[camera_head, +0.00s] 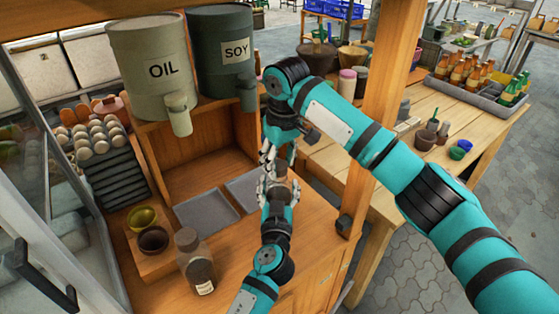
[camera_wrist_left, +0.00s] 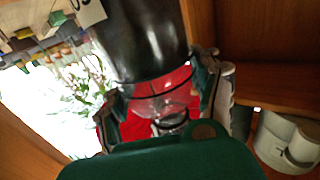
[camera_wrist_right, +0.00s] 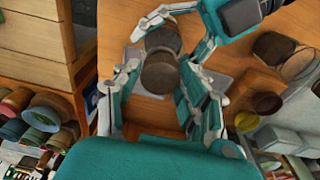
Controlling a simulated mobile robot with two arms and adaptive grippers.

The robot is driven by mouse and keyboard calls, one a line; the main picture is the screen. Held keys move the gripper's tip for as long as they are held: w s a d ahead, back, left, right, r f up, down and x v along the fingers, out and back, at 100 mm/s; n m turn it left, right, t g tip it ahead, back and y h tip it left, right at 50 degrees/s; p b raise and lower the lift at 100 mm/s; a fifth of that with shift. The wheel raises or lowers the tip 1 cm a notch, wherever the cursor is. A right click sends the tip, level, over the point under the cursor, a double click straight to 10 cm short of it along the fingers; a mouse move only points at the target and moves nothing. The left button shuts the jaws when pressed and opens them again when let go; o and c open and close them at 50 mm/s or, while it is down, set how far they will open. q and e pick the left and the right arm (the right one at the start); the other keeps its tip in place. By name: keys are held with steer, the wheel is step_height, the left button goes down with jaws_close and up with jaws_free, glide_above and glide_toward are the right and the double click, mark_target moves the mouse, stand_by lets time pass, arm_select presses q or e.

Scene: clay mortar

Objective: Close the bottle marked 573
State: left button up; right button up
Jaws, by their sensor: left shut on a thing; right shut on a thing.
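A brown bottle (camera_head: 199,262) with a brown cap-like top and a small unreadable label stands on the counter. My left gripper (camera_head: 276,188) is shut on a brown round thing, mostly hidden by fingers. In the left wrist view a dark glossy cylinder (camera_wrist_left: 145,40) shows between or behind the fingers; I cannot tell which. My right gripper (camera_head: 272,152) points down just above the left one. In the right wrist view it closes around a brown round lid-like thing (camera_wrist_right: 160,76), with another brown round part (camera_wrist_right: 164,38) beside it near the left fingers. The number 573 is not readable.
OIL (camera_head: 160,70) and SOY (camera_head: 222,50) dispensers stand on the shelf behind. Two small bowls (camera_head: 147,228) sit left on the counter, near a stack of egg trays (camera_head: 108,165). A wooden post (camera_head: 385,90) rises beside my right arm.

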steer(key=shift+f, duration=0.55)
steer(key=shift+a+m, duration=0.1)
steer(key=shift+m, duration=1.1)
steer(key=m, duration=0.5)
steer(key=shift+s+a+h, duration=0.1)
steer(key=shift+a+h, duration=0.05)
steer(key=shift+h, duration=0.25)
steer(key=m, duration=0.6)
steer(key=shift+a+h, duration=0.1)
steer(key=shift+h, duration=0.2)
steer(key=m, duration=0.3)
steer(key=shift+g, duration=0.3)
steer(key=m, duration=0.3)
steer(key=shift+h, duration=0.3)
steer(key=m, duration=0.5)
steer(key=shift+g, duration=0.4)
steer(key=m, duration=0.6)
steer(key=shift+w+g, duration=0.25)
steer(key=shift+g, duration=0.05)
steer(key=m, duration=0.5)
steer(key=shift+y, duration=0.4)
